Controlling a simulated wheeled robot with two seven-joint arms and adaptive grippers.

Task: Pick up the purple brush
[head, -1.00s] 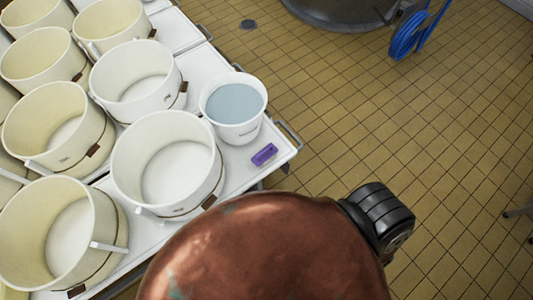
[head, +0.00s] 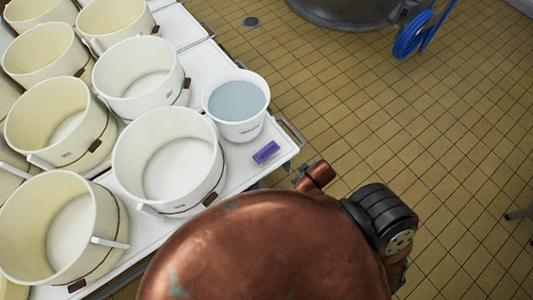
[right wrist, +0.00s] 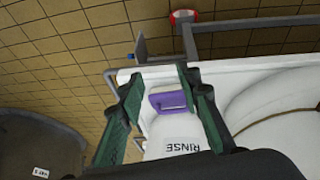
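The purple brush (head: 266,152) lies on the white table (head: 240,172) near its right corner, just below the white bucket of water (head: 241,131) in the head view. In the right wrist view the brush (right wrist: 172,101) shows between the two green fingers of my right gripper (right wrist: 161,74), beside the bucket marked RINSE (right wrist: 178,146). The fingers are spread apart with no visible hold on the brush. How far the gripper is from the brush is hard to tell. The fingers of my right gripper do not show in the head view, and my left gripper is in neither current view.
Several large white tubs (head: 168,165) crowd the table left of the brush. A metal rail (head: 292,133) runs at the table's corner. The tiled floor (head: 420,130) to the right is mostly clear, with a blue hose reel (head: 414,34) and a dark vat (head: 345,8) farther back.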

